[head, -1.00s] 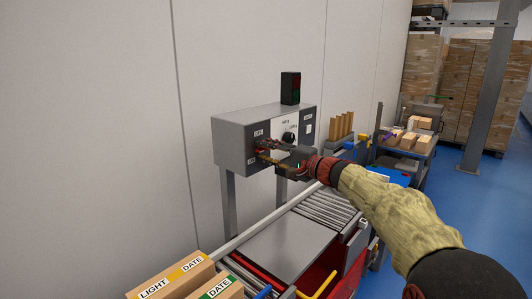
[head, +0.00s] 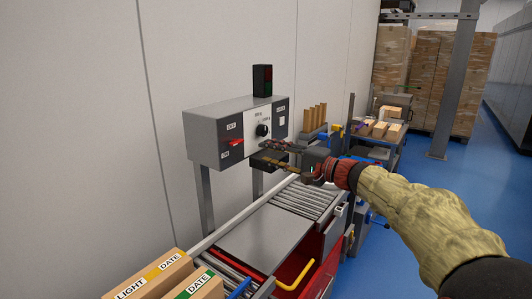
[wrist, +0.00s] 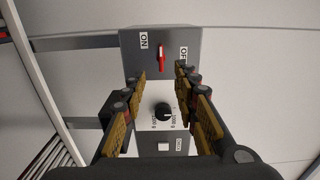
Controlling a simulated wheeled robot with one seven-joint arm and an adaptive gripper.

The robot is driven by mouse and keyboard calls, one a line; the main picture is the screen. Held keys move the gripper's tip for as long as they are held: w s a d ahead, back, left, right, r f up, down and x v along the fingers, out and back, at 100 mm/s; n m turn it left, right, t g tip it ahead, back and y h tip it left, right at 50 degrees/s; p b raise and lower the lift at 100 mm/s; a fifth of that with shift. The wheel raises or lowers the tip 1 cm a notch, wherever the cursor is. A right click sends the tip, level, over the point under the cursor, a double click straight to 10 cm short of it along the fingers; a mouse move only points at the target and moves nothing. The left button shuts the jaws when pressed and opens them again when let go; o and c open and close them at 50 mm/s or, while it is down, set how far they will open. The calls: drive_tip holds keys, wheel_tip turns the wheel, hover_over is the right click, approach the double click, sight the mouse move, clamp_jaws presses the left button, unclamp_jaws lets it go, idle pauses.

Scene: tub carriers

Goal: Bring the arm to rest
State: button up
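My gripper (head: 264,154) is open and empty, its two fingers apart in front of the grey control box (head: 203,146). In the wrist view my gripper (wrist: 161,72) shows its tan finger pads spread, with the box (wrist: 133,43) behind. The red switch lever (head: 236,142) is on the left part of the box face, apart from the fingers. In the wrist view the red lever (wrist: 161,58) shows between the ON and OFF labels; I cannot tell its setting. My arm reaches in from the lower right.
A roller conveyor (head: 306,204) with a flat grey plate (head: 262,231) runs below the box. Labelled cartons (head: 150,277) stand at lower left. A dark block (head: 262,80) sits on the box. A cart (head: 385,140) with small boxes is behind my arm. Blue floor on the right is clear.

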drive_tip(key=s+f+g+h, duration=0.2)
drive_tip(key=s+f+g, duration=0.1)
drive_tip(key=f, duration=0.7)
drive_tip(key=s+d+f+n+g+h+p, duration=0.1)
drive_tip(key=s+f+g+h, duration=0.1)
drive_tip(key=s+f, duration=0.4)
drive_tip(key=s+d+f+n+g+h, duration=0.1)
drive_tip(key=s+f+h, duration=0.15)
drive_tip(key=s, duration=0.45)
drive_tip(key=s+d+f+n+h+p, duration=0.15)
drive_tip(key=s+d+h, duration=0.35)
drive_tip(key=s, duration=0.8)
drive_tip(key=s+d+n+h+p, duration=0.3)
drive_tip(key=s+d, duration=0.5)
drive_tip(key=s, duration=0.5)
drive_tip(key=shift+n+t, duration=0.3)
drive_tip(key=shift+n, duration=0.15)
drive_tip(key=v, duration=0.1)
drive_tip(key=p+v, duration=0.1)
drive_tip(key=v, duration=0.2)
drive_tip(key=shift+w+a+r+p, duration=0.25)
drive_tip(key=shift+a+r+p, duration=0.05)
drive_tip(key=shift+r, duration=0.25)
drive_tip(key=shift+o, duration=0.4)
